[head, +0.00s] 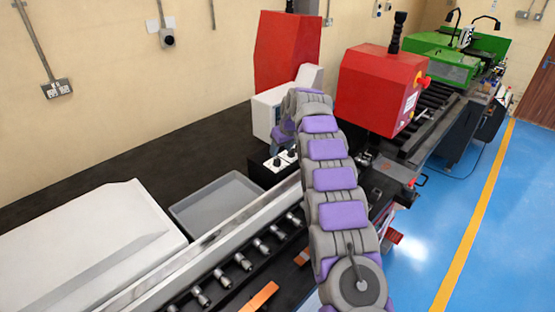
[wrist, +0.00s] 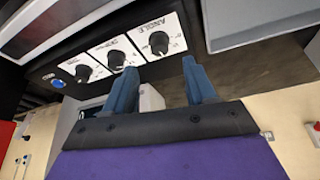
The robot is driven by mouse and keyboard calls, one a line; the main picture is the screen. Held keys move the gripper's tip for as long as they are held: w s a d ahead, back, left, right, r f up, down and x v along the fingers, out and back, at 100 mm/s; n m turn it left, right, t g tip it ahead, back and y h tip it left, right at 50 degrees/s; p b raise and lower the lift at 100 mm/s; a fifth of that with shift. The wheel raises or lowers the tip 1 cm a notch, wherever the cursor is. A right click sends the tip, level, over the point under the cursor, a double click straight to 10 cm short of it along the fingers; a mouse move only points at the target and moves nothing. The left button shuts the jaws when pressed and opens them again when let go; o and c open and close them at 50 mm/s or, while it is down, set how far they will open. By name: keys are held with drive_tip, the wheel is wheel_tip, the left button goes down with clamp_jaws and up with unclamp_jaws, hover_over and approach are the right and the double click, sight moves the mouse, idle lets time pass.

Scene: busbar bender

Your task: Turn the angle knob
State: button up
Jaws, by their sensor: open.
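The angle knob (wrist: 158,43) is a black dial on a white plate marked ANGLE, at the top middle of the wrist view. My gripper (wrist: 158,68) is open and empty, with its two blue fingers apart. The knob shows past the fingertips, between them in the picture; I see no contact. Two more black knobs, the middle one (wrist: 115,60) and the far one (wrist: 83,72), stand in a row to its left. In the head view, the knob panel (head: 272,172) lies beside my arm, which hides part of it. My gripper (head: 283,138) is partly hidden there.
A blue button (wrist: 57,83) sits at the end of the knob row. A white box (head: 265,115) stands behind the panel, close to my wrist. Red machine housings (head: 380,85) stand at the back. A grey tray (head: 215,200) and a roller track (head: 245,262) lie at left.

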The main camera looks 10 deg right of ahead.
sight(277, 159)
drive_tip(key=x, duration=0.6)
drive_tip(key=shift+w+f, duration=0.15)
drive_tip(key=shift+f, duration=0.1)
drive_tip(key=shift+c, duration=0.4)
drive_tip(key=c, duration=0.9)
